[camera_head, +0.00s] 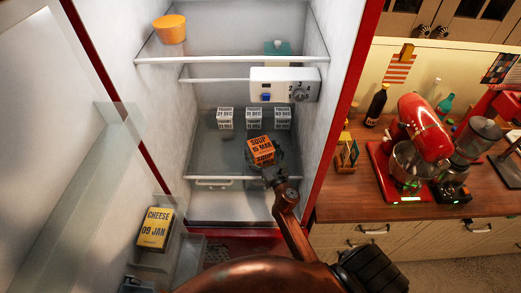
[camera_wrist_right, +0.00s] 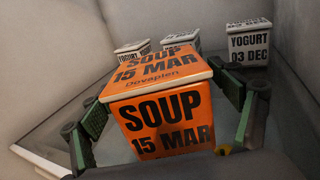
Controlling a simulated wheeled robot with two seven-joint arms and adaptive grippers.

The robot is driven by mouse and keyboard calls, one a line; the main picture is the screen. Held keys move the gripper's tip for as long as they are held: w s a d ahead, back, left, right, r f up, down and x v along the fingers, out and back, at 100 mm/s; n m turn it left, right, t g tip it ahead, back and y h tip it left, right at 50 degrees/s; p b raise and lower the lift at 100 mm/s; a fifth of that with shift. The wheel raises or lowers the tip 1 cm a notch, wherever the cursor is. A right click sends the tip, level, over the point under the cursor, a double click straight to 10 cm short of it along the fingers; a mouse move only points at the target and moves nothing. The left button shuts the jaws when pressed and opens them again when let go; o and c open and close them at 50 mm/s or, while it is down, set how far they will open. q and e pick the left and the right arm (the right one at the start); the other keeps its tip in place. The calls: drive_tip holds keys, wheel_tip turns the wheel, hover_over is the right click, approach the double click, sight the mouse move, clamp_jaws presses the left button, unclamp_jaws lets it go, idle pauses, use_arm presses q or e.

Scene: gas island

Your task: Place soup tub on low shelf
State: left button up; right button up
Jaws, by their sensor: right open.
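The soup tub (camera_head: 261,146), an orange box with a white rim marked SOUP 15 MAR, is in the open fridge at the glass lower shelf (camera_head: 201,171), in front of the yogurts. In the right wrist view the soup tub (camera_wrist_right: 165,122) fills the middle, its lid and front label facing the camera. My right gripper (camera_head: 267,172) reaches in from the front. Its green-padded fingers (camera_wrist_right: 172,110) are open, one on each side of the tub. Whether the tub's base touches the glass is hidden. My left gripper is not in view.
Several white yogurt tubs (camera_head: 253,118) stand behind the soup; one (camera_wrist_right: 249,46) is close to the right finger. A control box (camera_head: 284,85) hangs above. A cheese box (camera_head: 156,229) sits in the door rack at left. An orange pot (camera_head: 170,30) is on the top shelf.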

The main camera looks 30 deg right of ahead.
drive_tip(key=shift+r, duration=0.1)
drive_tip(key=shift+s, duration=0.2)
drive_tip(key=s+a+b, duration=0.1)
drive_tip(key=s+a, duration=0.1)
drive_tip(key=s, duration=0.9)
drive_tip(key=shift+s+b, duration=0.25)
drive_tip(key=shift+b, duration=0.1)
